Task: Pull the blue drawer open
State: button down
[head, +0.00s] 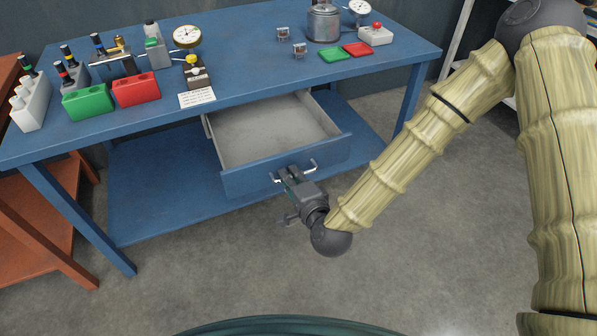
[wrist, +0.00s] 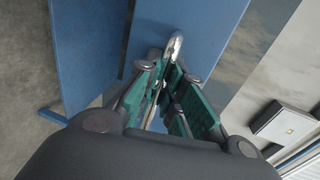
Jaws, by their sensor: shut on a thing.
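The blue drawer (head: 240,182) is pulled out from under the blue workbench, and its pale grey inside is empty. A shiny metal bar handle (head: 312,165) is on its front. My gripper (head: 284,177) is at the drawer front, shut on the handle. In the wrist view, the green-padded fingers of my gripper (wrist: 168,98) are on both sides of the handle (wrist: 174,48), in front of the blue drawer front (wrist: 205,25). Part of the handle is hidden between the fingers.
The blue workbench (head: 250,85) carries a green block (head: 88,102), a red block (head: 136,89), dial gauges and a metal pot (head: 323,22). A lower blue shelf (head: 150,190) lies beneath the drawer. An orange bench (head: 40,235) stands at the left. Grey floor is clear in front.

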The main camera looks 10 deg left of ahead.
jog(key=shift+s+a, duration=0.15)
jog(key=shift+a, duration=0.05)
jog(key=c, duration=1.8)
grip_release()
jog(key=shift+d, duration=0.1)
jog(key=shift+v, duration=3.7)
